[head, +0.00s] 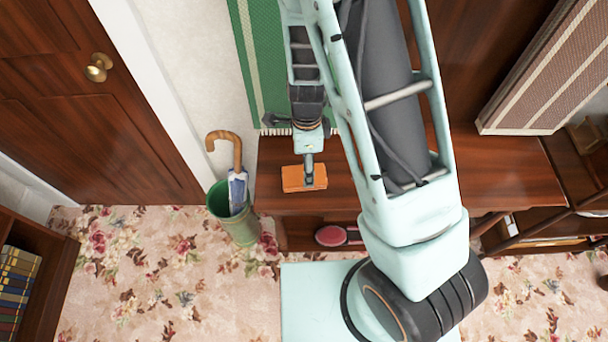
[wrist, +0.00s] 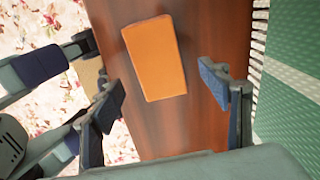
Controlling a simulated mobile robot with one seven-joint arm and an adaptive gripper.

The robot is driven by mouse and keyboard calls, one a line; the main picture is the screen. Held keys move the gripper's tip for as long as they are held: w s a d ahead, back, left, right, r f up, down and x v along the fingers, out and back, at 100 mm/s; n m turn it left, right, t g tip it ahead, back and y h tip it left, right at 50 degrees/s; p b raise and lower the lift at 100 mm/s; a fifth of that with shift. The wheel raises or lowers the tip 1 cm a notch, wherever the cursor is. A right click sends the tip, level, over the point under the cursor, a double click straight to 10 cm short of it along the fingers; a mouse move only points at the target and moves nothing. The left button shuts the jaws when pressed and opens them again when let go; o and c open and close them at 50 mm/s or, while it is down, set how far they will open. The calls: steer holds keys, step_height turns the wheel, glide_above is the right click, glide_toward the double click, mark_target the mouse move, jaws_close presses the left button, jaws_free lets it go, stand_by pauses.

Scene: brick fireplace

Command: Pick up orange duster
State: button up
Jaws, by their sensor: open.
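The orange duster (head: 295,178) is a flat rectangular block lying on the brown wooden tabletop (head: 270,200), near its left end. It shows whole in the wrist view (wrist: 155,57), ahead of and between the fingers. My gripper (head: 308,163) is above the duster in the head view and covers part of its far right side. In the wrist view my gripper (wrist: 163,98) has its two blue-padded fingers spread wide, with nothing between the pads. I cannot tell how high the fingertips are above the duster.
A green umbrella stand (head: 238,222) with a wooden-handled umbrella (head: 238,185) stands left of the table. A green fringed textile (head: 263,65) hangs behind. A red oval item (head: 330,236) sits on the lower shelf.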

mark_target(293, 176)
steer(key=shift+s+a+f, duration=0.1)
steer(key=shift+a+f, duration=0.05)
steer(key=shift+f, duration=1.25)
steer(key=shift+s+a+f, duration=0.1)
steer(key=shift+f, duration=1.3)
steer(key=shift+c, duration=0.3)
steer(key=c, duration=1.2)
steer(key=shift+r, duration=0.15)
